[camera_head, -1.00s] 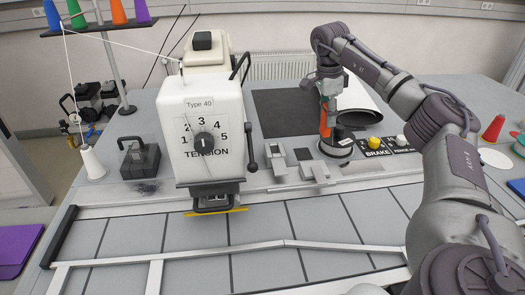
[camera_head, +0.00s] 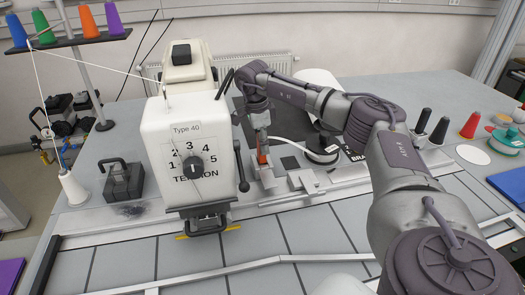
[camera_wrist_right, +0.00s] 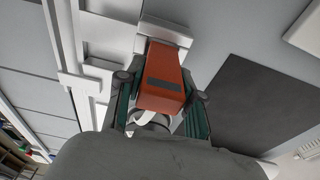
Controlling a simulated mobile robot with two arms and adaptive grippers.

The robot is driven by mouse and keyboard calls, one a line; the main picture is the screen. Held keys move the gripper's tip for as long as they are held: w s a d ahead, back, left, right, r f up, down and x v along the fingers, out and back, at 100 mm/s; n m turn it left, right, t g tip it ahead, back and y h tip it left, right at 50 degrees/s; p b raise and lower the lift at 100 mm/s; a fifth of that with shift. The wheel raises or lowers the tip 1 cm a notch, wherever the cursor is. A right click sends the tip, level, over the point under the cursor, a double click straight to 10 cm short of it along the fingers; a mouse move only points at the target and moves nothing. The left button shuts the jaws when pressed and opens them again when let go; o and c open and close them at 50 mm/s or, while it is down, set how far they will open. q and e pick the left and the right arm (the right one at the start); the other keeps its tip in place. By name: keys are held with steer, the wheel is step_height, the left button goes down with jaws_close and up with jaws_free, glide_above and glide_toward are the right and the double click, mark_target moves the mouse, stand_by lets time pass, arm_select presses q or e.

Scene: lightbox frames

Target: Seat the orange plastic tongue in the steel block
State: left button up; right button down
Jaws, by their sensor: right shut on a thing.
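The orange plastic tongue (camera_head: 263,158) is held in my right gripper (camera_head: 262,148), pointing down over the steel block (camera_head: 267,182). In the right wrist view, the tongue (camera_wrist_right: 161,80) shows as a tapered orange piece with a dark rectangle on its face, between the two fingers of the gripper (camera_wrist_right: 160,100). Its far end meets or overlaps the pale grey block (camera_wrist_right: 165,33). I cannot tell whether the tip is inside the block or just above it. My left gripper is not in view.
The white Type 40 tension machine (camera_head: 187,150) stands close left of my right gripper. A second steel fitting (camera_head: 303,181) lies right of the block. A black-based round stand (camera_head: 322,150) is farther right.

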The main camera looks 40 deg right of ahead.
mark_target(263, 157)
step_height(263, 157, down, 3)
steer(key=shift+s+f+p, duration=0.15)
steer(key=shift+f+p, duration=0.05)
steer(key=shift+p, duration=0.35)
steer(key=shift+f, duration=0.2)
steer(key=shift+s+a+f+b, duration=0.1)
steer(key=shift+s+f+b, duration=0.2)
steer(key=shift+f, duration=0.35)
steer(key=c, duration=0.9)
jaws_free()
steer(key=shift+o, duration=0.9)
steer(key=shift+f, duration=0.1)
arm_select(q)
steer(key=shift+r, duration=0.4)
arm_select(e)
steer(key=shift+w, duration=0.15)
